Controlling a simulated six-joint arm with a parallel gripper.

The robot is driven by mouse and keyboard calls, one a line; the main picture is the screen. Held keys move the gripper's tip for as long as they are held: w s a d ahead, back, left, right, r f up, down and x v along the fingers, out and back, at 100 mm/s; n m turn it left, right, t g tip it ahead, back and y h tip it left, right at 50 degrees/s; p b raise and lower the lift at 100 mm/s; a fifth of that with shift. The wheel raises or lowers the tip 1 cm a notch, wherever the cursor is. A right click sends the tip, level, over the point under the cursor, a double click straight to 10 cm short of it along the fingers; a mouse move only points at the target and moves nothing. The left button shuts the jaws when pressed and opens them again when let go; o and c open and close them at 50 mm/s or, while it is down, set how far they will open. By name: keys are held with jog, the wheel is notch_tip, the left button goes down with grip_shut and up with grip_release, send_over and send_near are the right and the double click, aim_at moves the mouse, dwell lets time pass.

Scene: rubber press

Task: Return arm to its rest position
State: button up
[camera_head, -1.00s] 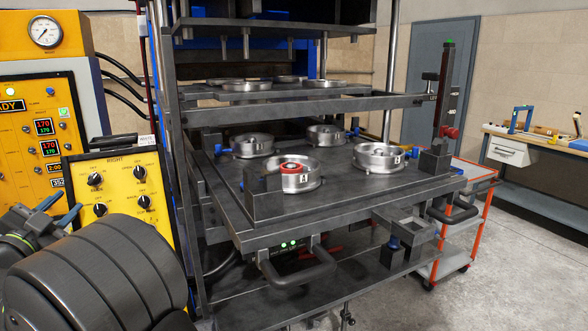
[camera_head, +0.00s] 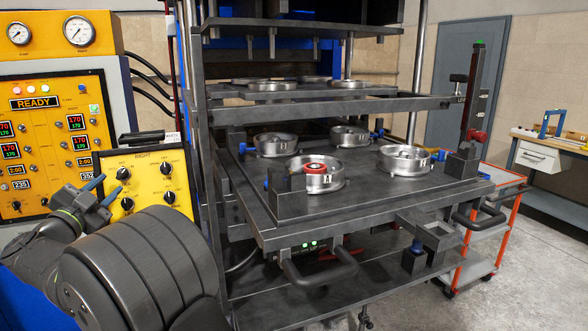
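My arm is folded at the lower left of the head view, with its large dark rounded link nearest the camera. My gripper (camera_head: 108,187) is beyond that link, in front of the yellow control panels. Its two blue-grey fingers look apart, with nothing seen between them. It is well to the left of the press (camera_head: 245,225) and looks clear of it. The lower platen (camera_head: 345,207) carries several round metal moulds. The front left mould (camera_head: 326,184) has a red ring in it. The front right mould (camera_head: 404,168) has a small yellow patch behind it.
A control cabinet (camera_head: 40,135) reading READY and a smaller yellow panel (camera_head: 140,182) stand behind my gripper. An orange-framed cart (camera_head: 462,262) is right of the press. A workbench (camera_head: 560,150) is at the far right. The floor at the lower right is clear.

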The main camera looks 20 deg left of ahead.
aim_at(122, 175)
jog(key=x, duration=0.5)
jog(key=shift+w, duration=0.25)
jog(key=shift+s+n+y, duration=0.1)
jog(key=shift+n+y, duration=0.7)
jog(key=shift+n, duration=0.3)
jog(key=n+y, duration=0.3)
jog(key=shift+d+f+n, duration=0.1)
jog(key=shift+n, duration=0.2)
jog(key=n+g+y, duration=0.2)
jog(key=n+y, duration=0.1)
jog(key=n, duration=0.1)
jog(key=n+g+y, duration=0.1)
jog(key=n+y, duration=0.2)
jog(key=n, duration=0.1)
jog(key=shift+d+n+g, duration=0.1)
jog(key=shift+n+g, duration=0.2)
jog(key=shift+g, duration=0.1)
jog(key=v, duration=0.7)
jog(key=shift+o, duration=0.5)
jog(key=shift+s+d+f, duration=0.1)
jog(key=shift+d+f, duration=0.05)
